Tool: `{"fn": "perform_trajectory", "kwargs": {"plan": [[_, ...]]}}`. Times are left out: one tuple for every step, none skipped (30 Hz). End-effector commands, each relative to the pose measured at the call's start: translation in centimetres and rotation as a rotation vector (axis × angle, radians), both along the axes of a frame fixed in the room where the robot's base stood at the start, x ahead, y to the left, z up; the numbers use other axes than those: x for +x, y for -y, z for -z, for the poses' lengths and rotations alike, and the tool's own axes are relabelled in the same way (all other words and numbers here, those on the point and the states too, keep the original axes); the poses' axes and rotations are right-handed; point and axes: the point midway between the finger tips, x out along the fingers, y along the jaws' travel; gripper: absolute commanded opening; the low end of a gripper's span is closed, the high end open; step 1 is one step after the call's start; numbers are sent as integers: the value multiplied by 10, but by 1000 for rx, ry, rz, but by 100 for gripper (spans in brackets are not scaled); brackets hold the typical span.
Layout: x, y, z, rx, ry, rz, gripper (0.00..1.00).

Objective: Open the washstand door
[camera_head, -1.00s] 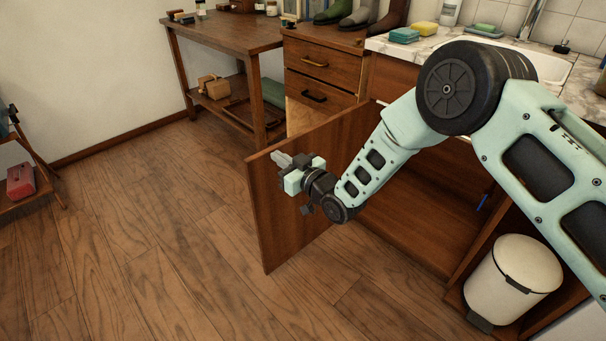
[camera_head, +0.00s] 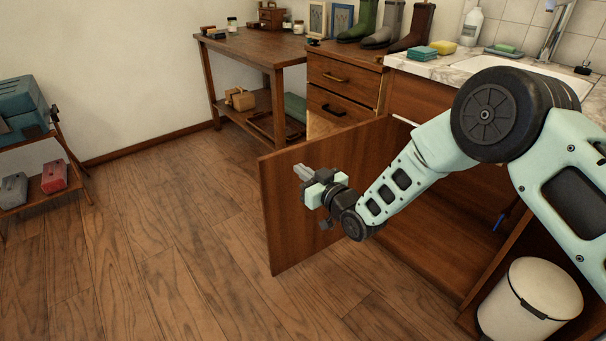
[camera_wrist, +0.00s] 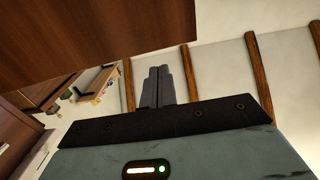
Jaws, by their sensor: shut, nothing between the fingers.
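The washstand door (camera_head: 285,220) stands swung wide open, out from the washstand (camera_head: 430,85) into the room. The washstand's inside (camera_head: 430,230) shows, partly hidden by my arm. My gripper (camera_head: 302,172) is shut and empty, in front of the door's inner face near its free edge; I cannot tell whether it touches. In the wrist view my gripper's fingers (camera_wrist: 158,87) lie together, and the door's brown panel (camera_wrist: 90,35) fills the upper left.
A white bin (camera_head: 530,300) stands at the lower right by the washstand. A drawer unit (camera_head: 340,95) and a wooden table (camera_head: 250,48) stand behind the door. A rack with toolboxes (camera_head: 25,150) is at the left. The floor (camera_head: 170,240) left of the door is clear.

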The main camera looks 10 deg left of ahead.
Motion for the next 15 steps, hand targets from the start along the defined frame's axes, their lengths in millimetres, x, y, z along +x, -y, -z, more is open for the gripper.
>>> {"fn": "perform_trajectory", "kwargs": {"plan": [[-5,5,-1,-2,-1,0,0],[-7,8,-1,-2,-2,0,0],[-10,11,-1,-2,-1,0,0],[-13,14,-1,-2,-2,0,0],[-15,17,-1,-2,-3,0,0],[-18,21,-1,-2,-3,0,0],[-21,24,-1,-2,-3,1,0],[-24,27,-1,-2,-3,1,0],[-28,31,-1,-2,-3,1,0],[-31,34,-1,-2,-3,1,0],[-34,37,-2,-2,-2,1,0],[-39,42,-1,-3,-3,1,0],[-42,46,-1,-2,-3,1,0],[-45,49,-1,-2,-3,1,0],[-49,54,-1,-2,-3,1,0]]}}
